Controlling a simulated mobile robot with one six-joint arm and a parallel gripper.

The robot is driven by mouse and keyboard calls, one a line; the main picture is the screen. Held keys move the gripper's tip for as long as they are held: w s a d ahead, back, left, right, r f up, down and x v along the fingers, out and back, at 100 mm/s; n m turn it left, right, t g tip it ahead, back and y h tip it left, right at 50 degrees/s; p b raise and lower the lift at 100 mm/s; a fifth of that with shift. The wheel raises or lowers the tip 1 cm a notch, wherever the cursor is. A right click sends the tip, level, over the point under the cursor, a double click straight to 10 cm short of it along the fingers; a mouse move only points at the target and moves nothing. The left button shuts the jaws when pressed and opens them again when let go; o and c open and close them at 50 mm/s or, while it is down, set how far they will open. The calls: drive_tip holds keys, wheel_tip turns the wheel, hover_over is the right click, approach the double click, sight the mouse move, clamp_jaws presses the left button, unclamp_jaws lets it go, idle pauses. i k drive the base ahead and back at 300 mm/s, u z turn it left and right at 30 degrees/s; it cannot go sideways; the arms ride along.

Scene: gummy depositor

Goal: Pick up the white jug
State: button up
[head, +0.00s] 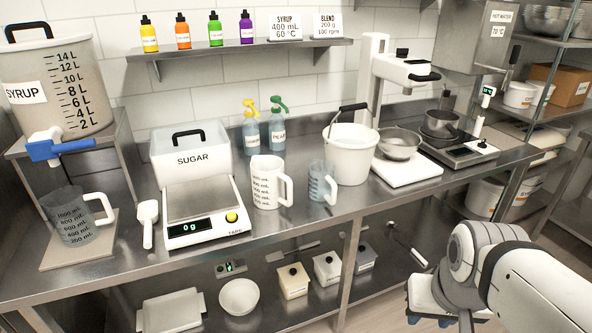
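The white jug (266,184) stands upright on the steel counter, just right of the scale. It has dark volume markings on its front and a handle on its right side. Nothing touches it. My gripper (442,315) is low at the right, in front of the counter and well away from the jug. Its end is partly hidden by my arm and partly cut off by the bottom edge, so I cannot tell its finger opening.
A small clear jug (323,182) stands close right of the white jug, beside a white bucket (350,152). A scale (203,215) reading 0 g is to the left, with the sugar bin (190,152) behind it. Spray bottles (278,127) stand behind. The counter in front is clear.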

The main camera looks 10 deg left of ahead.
sight(268, 178)
drive_tip(key=i, duration=0.85)
drive_tip(key=u, duration=0.05)
